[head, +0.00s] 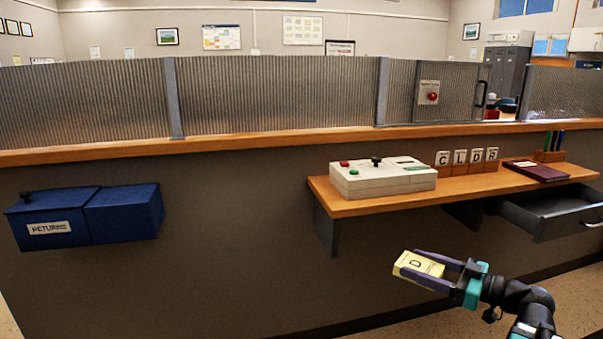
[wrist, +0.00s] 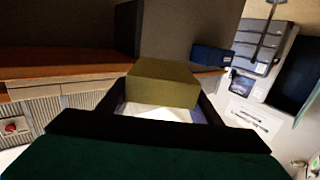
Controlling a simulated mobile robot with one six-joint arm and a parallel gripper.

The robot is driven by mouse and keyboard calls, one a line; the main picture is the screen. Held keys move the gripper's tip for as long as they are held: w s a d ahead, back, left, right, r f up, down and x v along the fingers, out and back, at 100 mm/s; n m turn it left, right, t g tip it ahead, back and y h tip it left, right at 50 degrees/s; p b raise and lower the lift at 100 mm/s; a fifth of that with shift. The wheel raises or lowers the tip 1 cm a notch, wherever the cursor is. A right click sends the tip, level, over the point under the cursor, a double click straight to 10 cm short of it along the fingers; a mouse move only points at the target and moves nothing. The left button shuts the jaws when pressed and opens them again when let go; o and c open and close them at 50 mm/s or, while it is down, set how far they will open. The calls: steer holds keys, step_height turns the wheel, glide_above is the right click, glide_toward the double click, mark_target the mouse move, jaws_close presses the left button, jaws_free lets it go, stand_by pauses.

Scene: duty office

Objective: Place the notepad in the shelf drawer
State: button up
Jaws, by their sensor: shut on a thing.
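My gripper (head: 440,271) is shut on a thick pale yellow pad with a dark mark on its face (head: 417,266), which looks like the notepad. It holds the pad in the air, in front of and below the shelf. In the wrist view, the pad (wrist: 162,83) sits between the two fingers, with a white face below. The shelf drawer (head: 560,215) is pulled open under the right end of the shelf, to the right of and higher in the picture than my gripper. Its right end is cut off by the frame, and its inside looks dark and empty where visible.
The wooden shelf (head: 400,199) bears a white button box (head: 382,180), letter tiles (head: 467,157), a dark red book (head: 535,171) and a pen holder (head: 550,156). A blue returns box (head: 85,213) hangs on the left. The space between the pad and drawer looks clear.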

steer(key=w+a+f+n+g, duration=0.1)
steer(key=w+a+f, duration=0.1)
steer(key=a+f, duration=0.3)
steer(key=w+a+f, duration=0.3)
steer(key=a, duration=0.5)
step_height(320, 180, up, 9)
steer(key=p, duration=1.6)
steer(key=shift+d+y+p, duration=0.3)
steer(key=shift+d+p, duration=0.05)
steer(key=shift+s, duration=0.1)
steer(key=shift+d, duration=0.1)
